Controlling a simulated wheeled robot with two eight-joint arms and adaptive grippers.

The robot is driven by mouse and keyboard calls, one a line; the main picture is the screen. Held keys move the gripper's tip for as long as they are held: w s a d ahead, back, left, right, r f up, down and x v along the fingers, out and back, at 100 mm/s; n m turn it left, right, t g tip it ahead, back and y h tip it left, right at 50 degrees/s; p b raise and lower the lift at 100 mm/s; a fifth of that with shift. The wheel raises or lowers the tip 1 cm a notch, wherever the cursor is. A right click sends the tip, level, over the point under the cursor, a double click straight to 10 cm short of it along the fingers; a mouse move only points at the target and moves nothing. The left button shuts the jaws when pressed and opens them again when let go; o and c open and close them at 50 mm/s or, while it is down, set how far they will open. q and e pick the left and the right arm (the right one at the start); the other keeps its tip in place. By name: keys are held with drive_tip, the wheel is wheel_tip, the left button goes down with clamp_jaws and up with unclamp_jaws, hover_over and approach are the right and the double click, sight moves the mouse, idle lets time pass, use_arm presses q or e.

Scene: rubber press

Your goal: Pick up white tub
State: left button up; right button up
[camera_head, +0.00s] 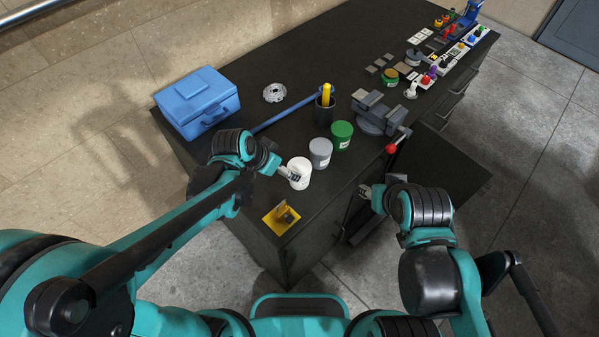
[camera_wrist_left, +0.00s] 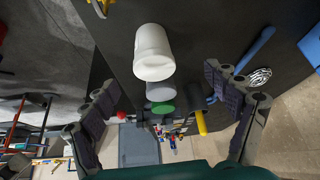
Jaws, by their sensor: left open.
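The white tub (camera_head: 300,170) stands on the dark workbench, nearest in a row with a grey tub (camera_head: 320,153) and a green tub (camera_head: 342,134). My left gripper (camera_head: 290,174) is at its left side and overlaps it in the head view. In the left wrist view the white tub (camera_wrist_left: 153,52) shows ahead, between the spread fingers of the open, empty left gripper (camera_wrist_left: 160,78). I cannot tell whether a finger touches the tub. My right gripper (camera_head: 366,191) is small in the head view beside the bench, and its opening is unclear.
A blue toolbox (camera_head: 197,101), a dark cup (camera_head: 324,110) with a yellow-handled tool, and a blue bar (camera_head: 285,114) lie behind. A grey vise (camera_head: 380,112) stands right. An open drawer (camera_head: 440,170) juts out at right.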

sight(296, 169)
use_arm(q)
drive_tip(key=shift+m+g+h, duration=0.3)
drive_tip(key=shift+m, duration=0.4)
drive_tip(key=x, duration=0.4)
drive_tip(key=b+x, duration=0.1)
drive_tip(key=x, duration=0.2)
drive_tip(key=d+b+x, duration=0.1)
drive_tip(key=x, duration=0.3)
drive_tip(key=shift+w+d, duration=0.15)
drive_tip(key=shift+w, duration=0.2)
drive_tip(key=shift+s+r, duration=0.1)
drive_tip(key=c, duration=1.6)
